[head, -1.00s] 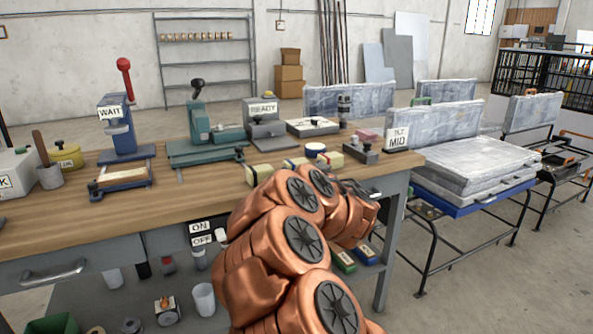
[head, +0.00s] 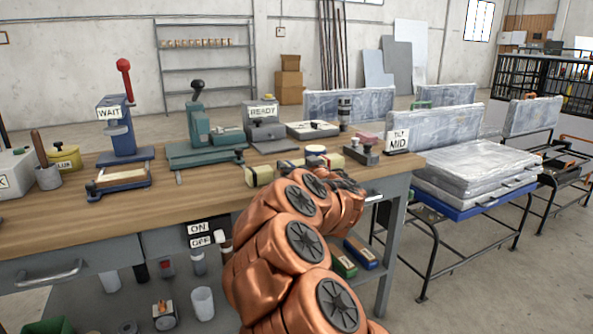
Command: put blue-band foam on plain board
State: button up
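Cream foam blocks lie in a row near the front right of the wooden bench. The near-left block (head: 259,175) has a dark band. A blue-looking band shows on the middle foam (head: 294,163), which is partly hidden by my copper arm. Another cream block (head: 330,160) lies to its right. My gripper (head: 346,182) is a dark shape beyond my wrist, close to the row at the bench's front edge. My arm mostly hides it, so its fingers and any contact with foam cannot be made out. I cannot tell which surface is the plain board.
A blue press marked WAIT (head: 119,128), a green press (head: 199,130) and a READY unit (head: 264,122) stand along the bench (head: 110,222). A MID sign (head: 398,141) stands at the right end. Wrapped panels (head: 474,165) rest on a stand to the right.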

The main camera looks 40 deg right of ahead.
aim_at(296, 163)
jog(key=c, duration=0.9)
jog(key=shift+r+p, duration=0.4)
jog(key=shift+r, duration=0.25)
jog(key=shift+s+a+r+p, duration=0.1)
jog(key=shift+a+r+p, duration=0.1)
jog(key=shift+r+p, duration=0.3)
jog(key=shift+s+a+r+p, duration=0.1)
jog(key=shift+a+r+p, duration=0.05)
jog(key=shift+r, duration=0.5)
jog(key=shift+s+a+r, duration=0.25)
jog(key=shift+s+a, duration=1.2)
jog(key=shift+a, duration=0.65)
jog(key=shift+s+a+r, duration=0.2)
jog(key=shift+s+a, duration=1.3)
jog(key=shift+a, duration=0.55)
jog(key=shift+s+a+r, duration=0.25)
jog(key=shift+s+a, duration=1.2)
jog(key=shift+a, duration=0.65)
